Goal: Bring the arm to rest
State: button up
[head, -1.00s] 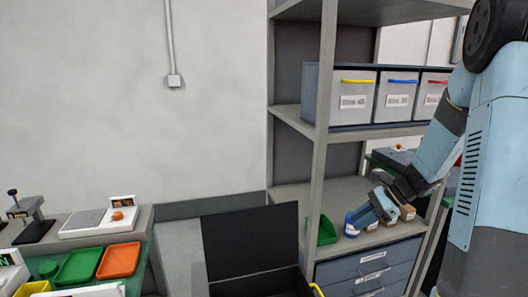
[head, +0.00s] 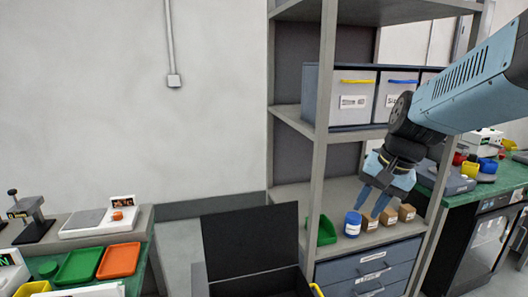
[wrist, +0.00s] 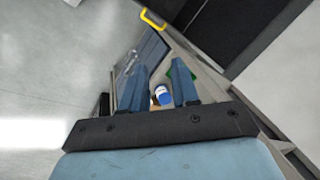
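My gripper (head: 371,207) hangs from my arm in front of the rack's lower shelf in the head view, its two blue fingers pointing down. In the wrist view my gripper (wrist: 159,72) has its fingers well apart with nothing held between them. A blue-and-white jar (wrist: 162,96) shows in the gap, beyond the fingers. In the head view the same jar (head: 352,224) stands on the shelf just left of the fingers. Whether the fingers touch anything on the shelf cannot be told from the head view.
Small brown boxes (head: 406,213) and a green bin (head: 327,231) stand on the shelf. A rack post (head: 322,130) rises left of my gripper. Grey bins (head: 352,98) fill the shelf above. An open black case (head: 250,245) is at lower centre. A green bench (head: 480,197) is at right.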

jog(key=s+r+n+t+h, duration=0.2)
jog(key=s+r+n+t, duration=0.1)
jog(key=s, duration=0.5)
jog(key=shift+d+r+n, duration=0.35)
jog(key=shift+r+n, duration=0.55)
jog(key=shift+n, duration=0.4)
